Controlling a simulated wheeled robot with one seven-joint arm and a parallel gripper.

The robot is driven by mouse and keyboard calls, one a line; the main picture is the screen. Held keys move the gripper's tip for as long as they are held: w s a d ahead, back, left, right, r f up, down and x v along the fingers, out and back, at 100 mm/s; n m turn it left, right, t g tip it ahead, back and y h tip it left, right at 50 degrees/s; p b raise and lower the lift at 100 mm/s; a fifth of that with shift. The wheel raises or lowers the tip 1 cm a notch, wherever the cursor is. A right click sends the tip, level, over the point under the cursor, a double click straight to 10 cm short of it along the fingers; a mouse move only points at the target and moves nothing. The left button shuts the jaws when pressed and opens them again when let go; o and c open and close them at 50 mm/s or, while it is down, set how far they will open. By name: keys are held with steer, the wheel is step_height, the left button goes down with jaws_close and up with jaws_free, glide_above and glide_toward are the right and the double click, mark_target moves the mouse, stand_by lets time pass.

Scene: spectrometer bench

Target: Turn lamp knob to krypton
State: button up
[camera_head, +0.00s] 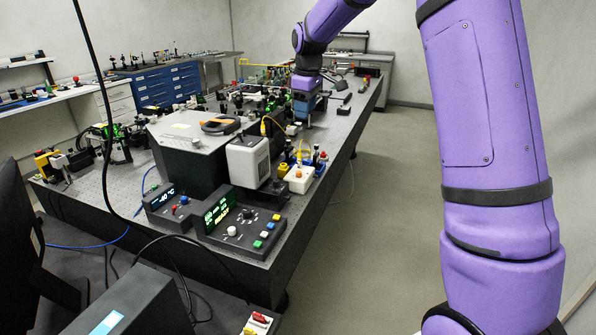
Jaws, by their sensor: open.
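My arm reaches over the far part of the optical bench (335,160), and my gripper (303,118) points down there among small optics. It is small in the picture; its fingertips are hard to make out, and I see nothing held in it. On the near end of the bench a dark control panel (268,244) carries a black round dial (248,213), a white knob (231,231), coloured buttons and a lit green display (217,212). I cannot tell which knob is the lamp knob, nor read a krypton label. My gripper is well away from this panel.
A grey-topped box (190,165) and a white boxed unit (248,160) stand behind the panel. A smaller panel with a display (160,197) is to its left. A white box with coloured knobs (300,178) is on the right. Open floor (380,230) lies right of the bench.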

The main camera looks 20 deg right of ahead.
mark_target(298, 172)
steer(key=w+d+f+n+g, duration=0.1)
steer(key=w+f+n, duration=0.1)
steer(key=w+f, duration=0.5)
steer(key=w+d+f+n, duration=0.1)
steer(key=w+d+f, duration=0.1)
steer(key=w+f, duration=0.5)
steer(key=f, duration=0.4)
steer(key=s+f, duration=0.1)
steer(key=f, duration=0.3)
steer(key=s+f, duration=0.1)
steer(key=f, duration=0.4)
steer(key=shift+f, duration=0.1)
jaws_close()
